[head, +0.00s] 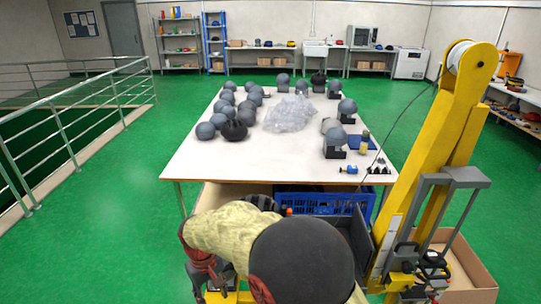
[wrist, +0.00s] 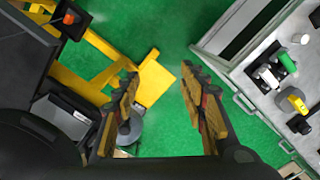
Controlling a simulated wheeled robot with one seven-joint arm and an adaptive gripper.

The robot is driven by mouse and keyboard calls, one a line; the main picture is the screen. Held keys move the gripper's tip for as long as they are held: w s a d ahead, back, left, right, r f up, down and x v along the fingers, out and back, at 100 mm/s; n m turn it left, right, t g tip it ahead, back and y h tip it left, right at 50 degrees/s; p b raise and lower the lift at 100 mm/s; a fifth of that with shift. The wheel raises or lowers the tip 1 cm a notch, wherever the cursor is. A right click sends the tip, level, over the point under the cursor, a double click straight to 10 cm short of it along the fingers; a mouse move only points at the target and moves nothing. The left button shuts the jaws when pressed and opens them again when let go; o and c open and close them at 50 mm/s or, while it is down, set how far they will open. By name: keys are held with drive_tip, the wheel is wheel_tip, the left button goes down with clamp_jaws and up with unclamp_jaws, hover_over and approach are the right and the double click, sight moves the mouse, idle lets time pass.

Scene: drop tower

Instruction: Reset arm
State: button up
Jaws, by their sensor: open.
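My gripper (wrist: 173,78) shows in the wrist view, with its two tan-padded fingers spread apart. Nothing is between the fingers, and green floor shows through the gap. In the head view my arm, with a beige cloth cover and a dark rounded part, fills the bottom middle in front of the white table. I cannot make out the fingers clearly there.
The white table (head: 190,160) holds several grey balls, a clear plastic heap (head: 288,114) and small tools. A blue crate (head: 315,203) is at its near edge. A yellow tower (head: 440,150) stands right, beside a cardboard box (head: 470,270). A railing (head: 80,120) runs left. Green floor is open between.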

drive_tip(key=s+d+r+m+t+b, duration=0.1)
drive_tip(key=s+d+r, duration=0.5)
drive_tip(key=d, duration=0.6)
drive_tip(key=s+d+r+m+t+b, duration=0.1)
drive_tip(key=s+d+r+m+t, duration=0.2)
drive_tip(key=d, duration=0.9)
drive_tip(key=s+d+r+m+t+b, duration=0.1)
drive_tip(key=s+d+r+m, duration=0.3)
drive_tip(key=s+d+r, duration=0.5)
drive_tip(key=d+r+t, duration=0.1)
drive_tip(key=d+r, duration=0.1)
drive_tip(key=d, duration=0.1)
drive_tip(key=shift+y+b, duration=0.3)
drive_tip(key=shift+b, duration=0.05)
